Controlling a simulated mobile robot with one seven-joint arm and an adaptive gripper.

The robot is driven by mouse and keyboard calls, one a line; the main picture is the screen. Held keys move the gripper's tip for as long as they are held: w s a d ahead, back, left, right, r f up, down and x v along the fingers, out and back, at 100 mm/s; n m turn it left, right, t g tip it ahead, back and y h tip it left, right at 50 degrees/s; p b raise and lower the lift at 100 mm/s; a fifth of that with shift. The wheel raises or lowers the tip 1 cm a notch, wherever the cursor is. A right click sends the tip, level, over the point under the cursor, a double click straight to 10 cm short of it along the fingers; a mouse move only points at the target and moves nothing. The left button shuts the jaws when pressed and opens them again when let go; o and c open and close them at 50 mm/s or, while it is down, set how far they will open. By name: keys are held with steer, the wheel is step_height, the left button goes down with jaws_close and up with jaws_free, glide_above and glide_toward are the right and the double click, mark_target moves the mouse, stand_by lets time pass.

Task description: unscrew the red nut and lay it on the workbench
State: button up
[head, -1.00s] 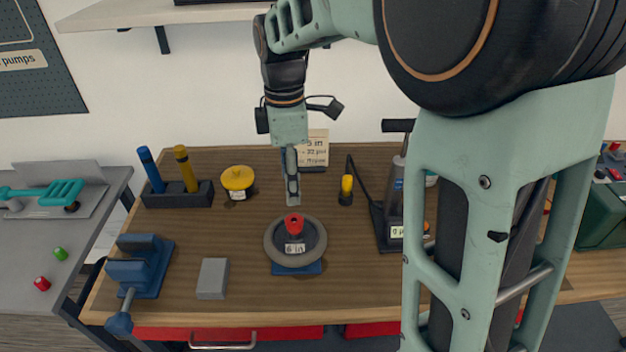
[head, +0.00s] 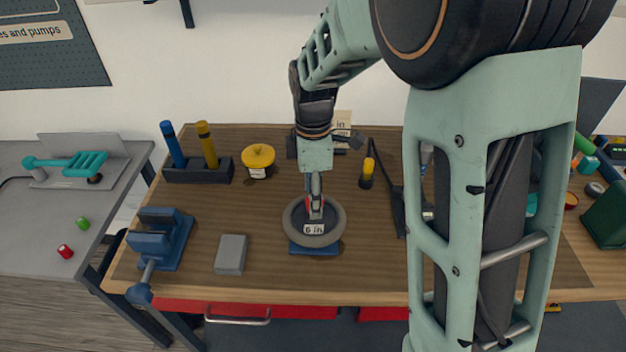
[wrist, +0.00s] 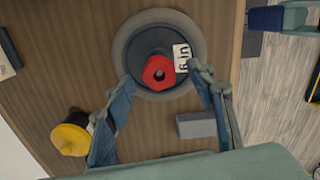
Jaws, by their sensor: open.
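The red nut (wrist: 158,72) sits at the centre of a grey wheel (wrist: 187,32) with a dark hub and a "6 in" label. The wheel lies flat on a blue base (head: 314,248) on the wooden workbench (head: 270,272). In the head view my gripper (head: 315,207) points down over the wheel and mostly hides the nut; some red shows by the fingers. In the wrist view my gripper (wrist: 164,78) is open, with one finger on either side of the nut. I see a gap between the fingers and the nut.
A grey block (head: 231,254) and a blue vise (head: 161,240) stand to the left. A yellow-lidded jar (head: 258,160), a marker rack (head: 198,171) and a yellow-topped black item (head: 367,172) are behind. Bare wood lies between the block and the wheel.

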steer(key=shift+f, duration=0.3)
steer(key=shift+c, duration=0.6)
